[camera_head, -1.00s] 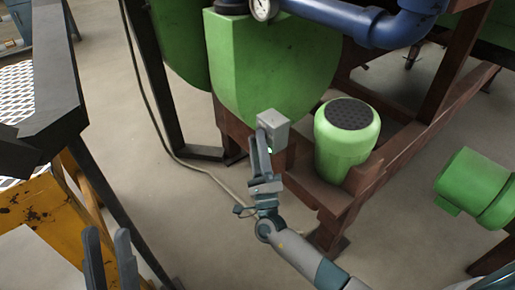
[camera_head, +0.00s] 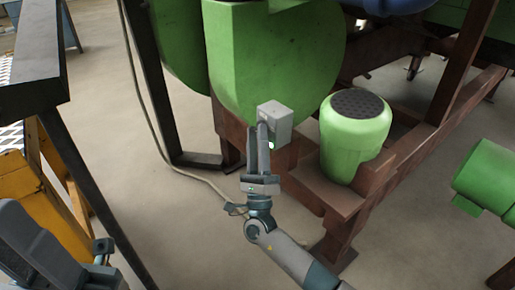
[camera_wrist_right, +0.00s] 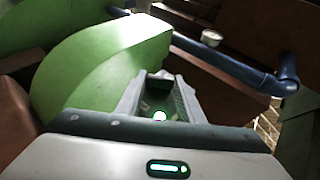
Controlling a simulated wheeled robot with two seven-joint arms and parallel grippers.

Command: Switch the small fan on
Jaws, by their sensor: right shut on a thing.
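The gripped part is mostly hidden. A green drum with a dark perforated top (camera_head: 357,140), likely the small fan, stands right of the box. My left gripper (camera_head: 35,245) is partly visible at lower left.
The large green housing (camera_head: 275,55) rises behind the box. The brown frame (camera_head: 335,195) carries the drum. A green cylinder (camera_head: 487,172) sits at the right edge. A dark bench frame and yellow stand (camera_head: 55,200) are at left. A cable (camera_head: 185,170) runs over open floor.

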